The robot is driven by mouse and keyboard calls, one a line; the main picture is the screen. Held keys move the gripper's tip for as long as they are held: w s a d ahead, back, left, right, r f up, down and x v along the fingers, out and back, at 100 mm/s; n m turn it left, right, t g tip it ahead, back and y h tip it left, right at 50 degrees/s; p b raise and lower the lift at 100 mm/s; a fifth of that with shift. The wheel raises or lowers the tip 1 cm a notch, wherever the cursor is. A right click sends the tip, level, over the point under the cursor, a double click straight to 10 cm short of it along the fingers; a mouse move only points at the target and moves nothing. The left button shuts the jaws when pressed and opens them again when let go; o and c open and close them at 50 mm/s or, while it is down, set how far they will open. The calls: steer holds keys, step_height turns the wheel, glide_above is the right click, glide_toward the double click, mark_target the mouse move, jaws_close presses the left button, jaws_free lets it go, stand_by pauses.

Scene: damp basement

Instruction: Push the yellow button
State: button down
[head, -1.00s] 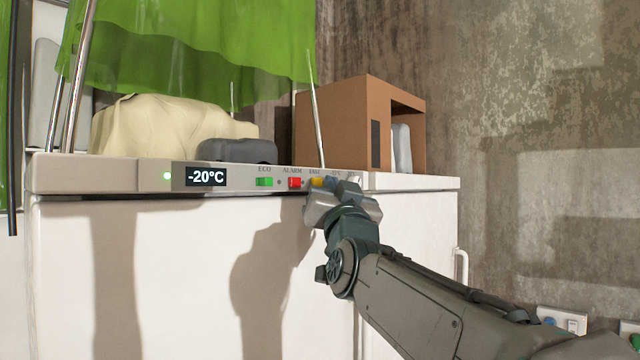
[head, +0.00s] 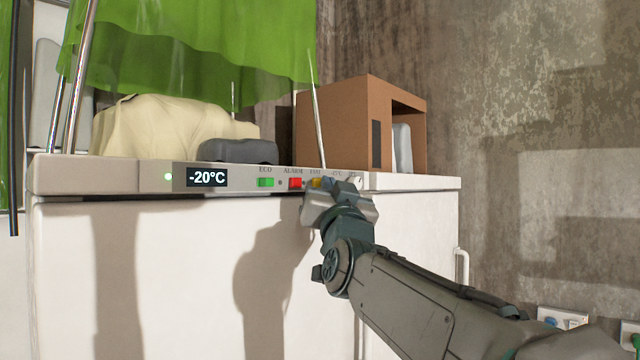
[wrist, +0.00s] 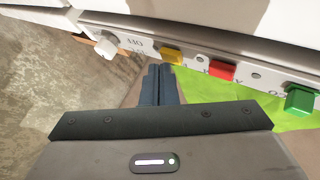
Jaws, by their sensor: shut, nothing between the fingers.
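The yellow button (head: 316,182) sits on the front control strip of a white freezer, right of the red button (head: 295,183) and the green button (head: 265,182). My gripper (head: 341,186) is in front of the strip, just right of the yellow button, and partly covers that area. In the wrist view the yellow button (wrist: 172,56) is plainly seen, with my shut, empty fingers (wrist: 160,68) pointing close beside it, slightly left. I cannot tell whether they touch it. The red (wrist: 222,71) and green (wrist: 299,98) buttons are further right there.
A display (head: 206,177) reads -20°C. A white knob (wrist: 106,46) is left of the yellow button in the wrist view. A brown box (head: 345,125), a cream cloth-like bundle (head: 150,128) and a dark grey object (head: 237,151) are on top of the freezer. A green sheet hangs above.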

steer(key=shift+w+a, duration=0.15)
steer(key=shift+a, duration=0.1)
stand_by(0.4)
steer(key=shift+d, duration=0.1)
steer(key=shift+s+d+b, duration=0.45)
steer(key=shift+d+b, duration=0.05)
steer(key=shift+b, duration=0.15)
steer(key=s+d+b, duration=0.2)
steer(key=b, duration=0.1)
steer(key=s+d+b, duration=0.1)
steer(key=d+b, duration=0.1)
steer(key=b, duration=0.1)
steer(key=shift+s+d, duration=0.35)
stand_by(1.2)
